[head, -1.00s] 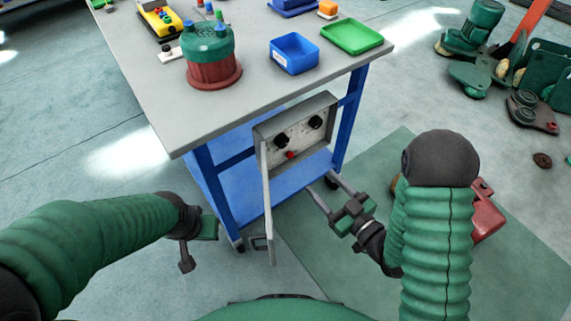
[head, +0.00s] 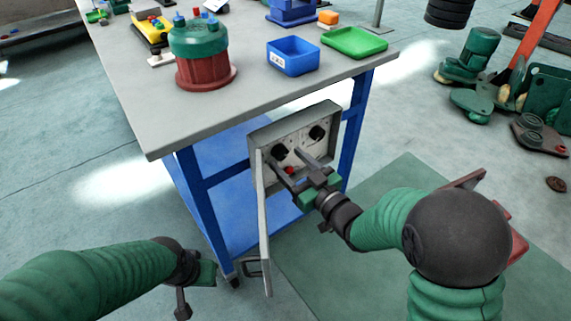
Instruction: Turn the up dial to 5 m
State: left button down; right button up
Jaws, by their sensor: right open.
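A grey control box (head: 327,113) with its door (head: 263,225) swung open hangs at the side of the workbench. Its panel carries two black dials, a left dial (head: 281,152) and a right dial (head: 317,132), and a red button (head: 290,171). I cannot read the labels or the scales, so which is the up dial does not show. My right gripper (head: 288,160) is open in front of the panel, its fingers near the left dial and the red button; contact cannot be told. My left gripper (head: 197,275) hangs low at the left, away from the box; its fingers are unclear.
The workbench (head: 215,110) holds a green and red hoist part (head: 204,60), a blue bin (head: 293,56) and a green tray (head: 354,42). The open door stands left of my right gripper. Green machine parts (head: 473,57) lie on the floor at the right.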

jog(key=shift+x, duration=1.05)
grip_shut()
